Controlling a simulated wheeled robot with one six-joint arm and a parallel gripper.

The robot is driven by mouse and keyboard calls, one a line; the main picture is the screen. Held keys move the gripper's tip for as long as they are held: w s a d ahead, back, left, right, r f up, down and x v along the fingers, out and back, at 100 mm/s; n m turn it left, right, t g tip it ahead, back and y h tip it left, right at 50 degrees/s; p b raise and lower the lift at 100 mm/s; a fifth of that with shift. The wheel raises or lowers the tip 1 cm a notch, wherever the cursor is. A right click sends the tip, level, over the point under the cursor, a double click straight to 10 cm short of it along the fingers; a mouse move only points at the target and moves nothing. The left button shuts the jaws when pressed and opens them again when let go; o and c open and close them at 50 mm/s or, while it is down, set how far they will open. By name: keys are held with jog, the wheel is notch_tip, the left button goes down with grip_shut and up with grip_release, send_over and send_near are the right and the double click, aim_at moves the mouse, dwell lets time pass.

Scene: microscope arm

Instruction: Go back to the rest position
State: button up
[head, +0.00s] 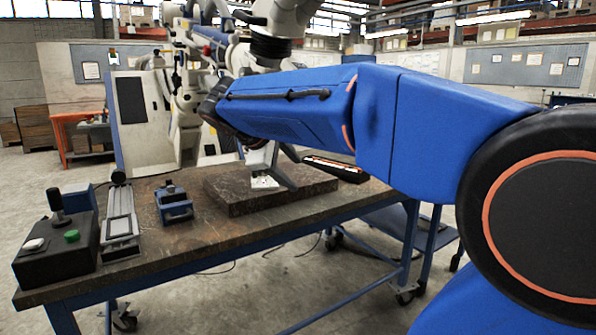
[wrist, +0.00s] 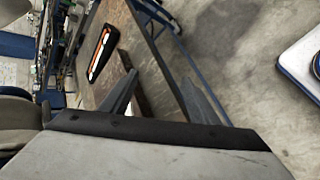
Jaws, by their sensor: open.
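My blue arm reaches from the right across the head view. My gripper (head: 272,172) is at its far end, over the dark stone slab (head: 240,203) on the workbench. Its grey fingers point down and are spread apart, with nothing seen between them. A small white item (head: 264,183) lies on the slab just below the fingers. I cannot tell from this angle whether they touch it.
The workbench (head: 150,248) holds a control box (head: 55,255) with joystick and green button, a grey slide fixture (head: 120,225) and a blue vise (head: 174,205). A black tray with orange strips (wrist: 102,50) lies right of the slab. White machinery stands behind. Floor in front is clear.

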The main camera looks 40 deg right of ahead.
jog(key=shift+s+f, duration=0.15)
dwell(0.5)
jog(key=s+a+f+m+t+y, duration=0.1)
jog(key=s+a+f+m+y, duration=0.2)
jog(key=s+a+f, duration=0.6)
jog(key=s+a+f+m+t+y, duration=0.1)
jog(key=s+a+f+m+y, duration=0.2)
jog(key=f, duration=1.3)
jog(key=s+a+y, duration=0.3)
jog(key=s+a, duration=0.3)
jog(key=shift+m+t, duration=0.3)
jog(key=shift+t, duration=0.1)
